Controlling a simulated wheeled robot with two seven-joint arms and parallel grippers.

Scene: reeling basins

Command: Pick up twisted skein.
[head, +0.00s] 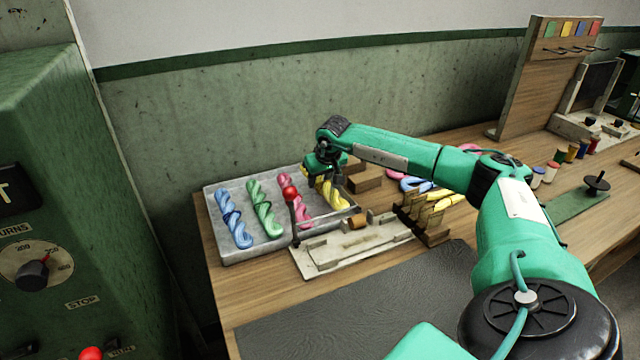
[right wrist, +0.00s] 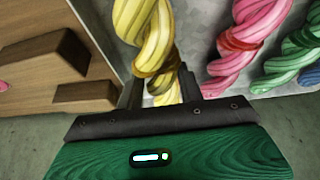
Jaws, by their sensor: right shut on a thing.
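A yellow twisted skein (head: 331,195) lies at the right end of a grey tray (head: 250,254). It also shows in the right wrist view (right wrist: 150,40), running up from between the fingers. My right gripper (head: 335,183) points down over the tray and is shut on the yellow skein; its fingers (right wrist: 162,92) sit on either side of the strand. Pink (head: 300,208), green (head: 264,210) and blue (head: 234,220) twisted skeins lie beside it in the tray. My left gripper is out of view.
A pale fixture with a red-knobbed lever (head: 289,193) stands in front of the tray. Wooden blocks (head: 365,180) are right of the gripper. A dark mat (head: 350,310) is bare. A green machine (head: 50,180) stands at left.

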